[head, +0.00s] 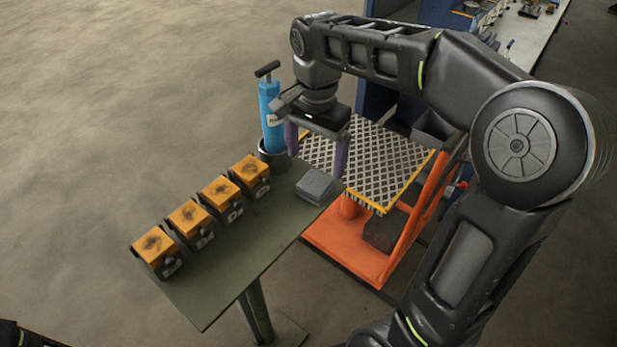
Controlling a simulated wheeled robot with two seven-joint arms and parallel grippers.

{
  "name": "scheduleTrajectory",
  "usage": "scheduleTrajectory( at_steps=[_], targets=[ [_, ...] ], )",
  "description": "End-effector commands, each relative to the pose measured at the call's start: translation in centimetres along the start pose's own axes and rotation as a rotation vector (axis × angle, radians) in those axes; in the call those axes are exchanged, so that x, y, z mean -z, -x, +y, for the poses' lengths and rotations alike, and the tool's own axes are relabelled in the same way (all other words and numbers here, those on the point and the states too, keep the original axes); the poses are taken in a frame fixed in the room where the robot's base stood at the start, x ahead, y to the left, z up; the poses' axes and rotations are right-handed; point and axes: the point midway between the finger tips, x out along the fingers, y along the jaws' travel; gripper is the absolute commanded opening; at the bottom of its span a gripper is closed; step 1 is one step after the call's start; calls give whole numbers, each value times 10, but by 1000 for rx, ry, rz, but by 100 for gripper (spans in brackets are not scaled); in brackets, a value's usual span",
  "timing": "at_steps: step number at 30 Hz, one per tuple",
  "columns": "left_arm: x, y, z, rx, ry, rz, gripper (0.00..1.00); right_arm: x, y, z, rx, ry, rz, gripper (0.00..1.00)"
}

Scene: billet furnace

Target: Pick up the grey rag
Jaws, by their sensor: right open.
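The grey rag (314,187) lies folded in a small flat stack at the far right corner of the dark green table (262,232). My right gripper (316,168) hangs just above and behind the rag, with its purple fingers spread apart and nothing between them. The fingertips look close to the rag, but I cannot tell whether they touch it. My left gripper is not in view; only a bit of dark arm shows at the bottom left corner.
Several orange-topped blocks (203,216) stand in a row along the table's left edge. A blue pump-like cylinder (270,115) stands in a dark holder at the far end. An orange-framed stand with a checkered plate (385,160) is to the right. Open floor lies left.

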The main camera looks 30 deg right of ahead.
Motion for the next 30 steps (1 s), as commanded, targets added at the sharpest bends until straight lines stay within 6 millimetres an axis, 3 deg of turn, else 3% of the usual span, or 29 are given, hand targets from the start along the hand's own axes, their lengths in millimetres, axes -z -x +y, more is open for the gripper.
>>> scheduleTrajectory(
  at_steps=[5, 13, 23, 30],
  targets=[
    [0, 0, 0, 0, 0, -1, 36, 0, -1, 0, 0, 1, 0, 87],
    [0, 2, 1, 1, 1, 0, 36, 0, -25, 0, -3, 0, -1, 87],
    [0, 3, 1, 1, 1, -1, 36, 0, -28, 0, -1, 1, -1, 87],
    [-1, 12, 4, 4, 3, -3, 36, 2, -54, 0, -5, 2, -3, 87]
  ],
)
